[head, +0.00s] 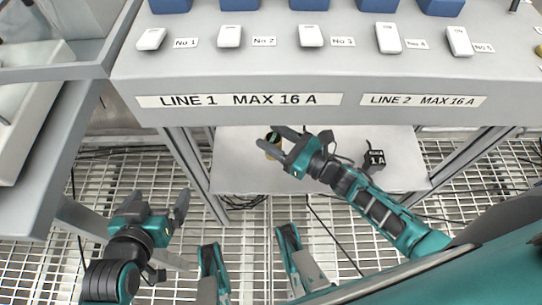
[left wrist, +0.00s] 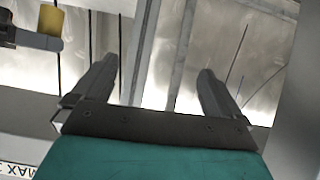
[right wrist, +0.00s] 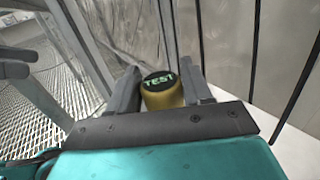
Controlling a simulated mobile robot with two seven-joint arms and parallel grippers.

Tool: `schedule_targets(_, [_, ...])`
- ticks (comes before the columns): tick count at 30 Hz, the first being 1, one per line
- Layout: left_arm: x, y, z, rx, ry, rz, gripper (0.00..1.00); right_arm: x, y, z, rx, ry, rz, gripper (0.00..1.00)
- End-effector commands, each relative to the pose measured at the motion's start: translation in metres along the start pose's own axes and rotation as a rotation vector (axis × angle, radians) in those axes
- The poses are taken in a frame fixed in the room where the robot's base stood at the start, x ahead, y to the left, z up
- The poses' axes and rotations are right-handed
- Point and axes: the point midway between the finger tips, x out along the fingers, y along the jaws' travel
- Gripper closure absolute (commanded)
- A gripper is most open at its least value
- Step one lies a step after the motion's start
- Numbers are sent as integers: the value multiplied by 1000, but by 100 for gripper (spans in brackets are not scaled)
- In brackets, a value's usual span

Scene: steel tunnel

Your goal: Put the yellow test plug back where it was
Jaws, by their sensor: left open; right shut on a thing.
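The yellow test plug (right wrist: 163,97) has a black top marked TEST and sits between the fingers of my right gripper (right wrist: 162,88), which is shut on it. In the head view the plug (head: 273,152) is mostly hidden by the right gripper (head: 271,141), in front of the console and over the lower shelf. The plug (left wrist: 48,22) also shows at the top left of the left wrist view. My left gripper (head: 160,203) is open and empty at the lower left, apart from the plug, over the grating. The plug's former place cannot be told.
A grey console (head: 330,72) carries several white switches labelled No 1 to No 5, with blue blocks behind. A black item marked 1 A (head: 376,158) is on the lower shelf (head: 235,178). A grey frame (head: 60,130) stands at left. Dark cables hang around the shelf.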

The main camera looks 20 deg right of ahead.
Motion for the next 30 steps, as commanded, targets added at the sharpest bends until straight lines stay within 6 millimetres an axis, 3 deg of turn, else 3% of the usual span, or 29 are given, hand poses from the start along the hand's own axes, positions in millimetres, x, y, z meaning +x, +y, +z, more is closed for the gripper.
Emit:
schedule_targets(1, [5,1,10,-3,-8,3,0,0,0,-17,2,2,-1,89])
schedule_targets(3, [8,2,17,-6,-17,8,0,1,0,-30,2,0,-2,89])
schedule_targets(16, [17,12,21,-9,-13,34,0,1,0,-83,1,-1,-1,89])
schedule_targets(29, [17,12,11,-7,0,36,0,1,0,-89,0,-1,-1,89])
schedule_targets(30, [17,12,11,-7,0,36,0,0,0,-90,-1,-1,-1,50])
